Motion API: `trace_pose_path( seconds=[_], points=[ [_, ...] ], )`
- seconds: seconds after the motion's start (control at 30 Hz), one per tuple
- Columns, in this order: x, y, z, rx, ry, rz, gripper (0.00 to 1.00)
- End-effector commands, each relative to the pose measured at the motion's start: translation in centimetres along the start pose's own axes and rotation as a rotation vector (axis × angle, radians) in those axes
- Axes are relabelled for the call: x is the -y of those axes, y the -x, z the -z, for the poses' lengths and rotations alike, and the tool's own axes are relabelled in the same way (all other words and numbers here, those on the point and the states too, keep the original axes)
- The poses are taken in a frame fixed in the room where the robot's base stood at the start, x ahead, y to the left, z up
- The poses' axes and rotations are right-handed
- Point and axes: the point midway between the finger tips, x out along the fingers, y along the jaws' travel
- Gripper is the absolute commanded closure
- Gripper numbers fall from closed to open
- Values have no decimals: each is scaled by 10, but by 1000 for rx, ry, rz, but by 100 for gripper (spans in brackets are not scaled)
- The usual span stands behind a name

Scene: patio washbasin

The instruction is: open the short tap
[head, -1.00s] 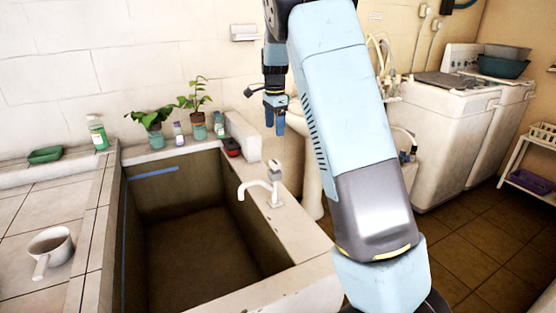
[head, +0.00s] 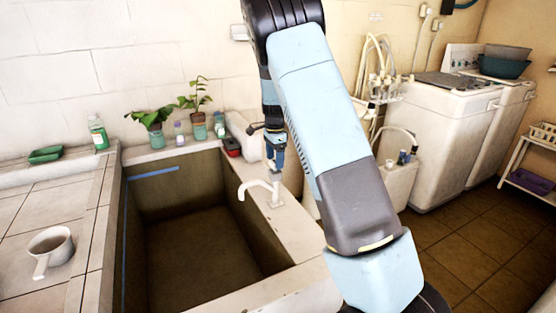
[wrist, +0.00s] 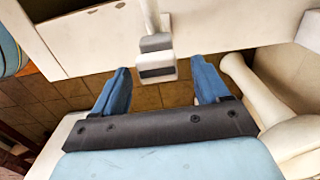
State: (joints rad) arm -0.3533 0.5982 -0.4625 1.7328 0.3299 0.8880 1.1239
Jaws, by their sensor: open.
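The short white tap (head: 262,187) stands on the right ledge of the basin, its spout curving left over the basin. My gripper (head: 274,158) is right above it, pointing down, and covers the tap's top in the head view. In the wrist view my gripper (wrist: 161,72) is open, with its two blue fingers apart. The tap's pale handle with a grey end (wrist: 157,58) shows between the fingertips, with a gap on each side. No contact is visible.
The deep basin (head: 136,240) lies left of the tap. Potted plants (head: 152,120), bottles and a red item (head: 232,147) stand along the back ledge. A white dipper (head: 52,247) sits on the left counter. A washing machine (head: 440,140) stands at right.

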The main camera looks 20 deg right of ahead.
Motion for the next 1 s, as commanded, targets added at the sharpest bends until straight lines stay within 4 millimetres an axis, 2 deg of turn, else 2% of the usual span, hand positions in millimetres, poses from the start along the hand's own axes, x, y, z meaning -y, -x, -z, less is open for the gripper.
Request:
trace_pose_path(
  seconds=[0.13,0.43,1.0],
  points=[
    [0,-8,0,-1,0,1,26],
    [0,-9,0,0,0,1,26],
    [1,-8,1,-1,-1,4,81]
  ],
)
